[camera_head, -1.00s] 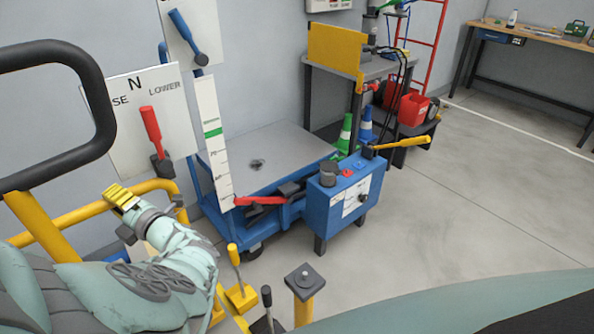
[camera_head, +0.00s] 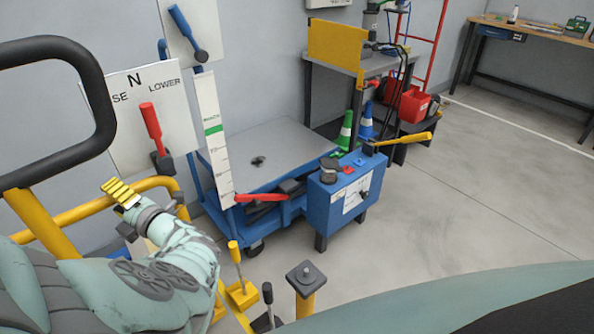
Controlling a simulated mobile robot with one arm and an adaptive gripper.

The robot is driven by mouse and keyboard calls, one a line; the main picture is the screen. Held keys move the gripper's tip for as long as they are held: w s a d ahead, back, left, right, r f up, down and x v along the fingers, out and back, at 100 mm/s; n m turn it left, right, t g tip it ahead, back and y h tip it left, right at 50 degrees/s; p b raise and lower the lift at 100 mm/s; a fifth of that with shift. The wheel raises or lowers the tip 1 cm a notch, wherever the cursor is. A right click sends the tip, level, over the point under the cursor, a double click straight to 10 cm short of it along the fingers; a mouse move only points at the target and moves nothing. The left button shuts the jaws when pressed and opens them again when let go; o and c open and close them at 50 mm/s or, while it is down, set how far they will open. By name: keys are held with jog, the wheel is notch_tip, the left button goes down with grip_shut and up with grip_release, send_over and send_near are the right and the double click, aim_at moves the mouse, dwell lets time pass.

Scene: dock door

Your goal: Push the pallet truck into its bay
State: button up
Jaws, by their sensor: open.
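A black loop handle (camera_head: 102,110) on a yellow post (camera_head: 38,228) fills the left edge. It looks like the pallet truck's handle, but its base is out of view and I cannot be sure. A yellow tube rail (camera_head: 75,216) runs beside it. My gripper (camera_head: 121,193), with yellow ribbed pads, is at the end of my pale green arm, in front of this rail. It is open and holds nothing that I can see. Whether it touches the rail is unclear. No bay outline can be made out for certain.
A blue lift table (camera_head: 268,160) with a blue control box (camera_head: 345,198) stands mid-view. A red lever (camera_head: 150,122) is on a sign at left. A yellow post (camera_head: 305,285) stands in front. A workbench (camera_head: 535,35) is far right. The floor at right (camera_head: 470,200) is clear.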

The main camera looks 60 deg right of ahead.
jog(key=v, duration=1.1)
jog(key=shift+s, duration=0.35)
jog(key=shift+d+f, duration=0.1)
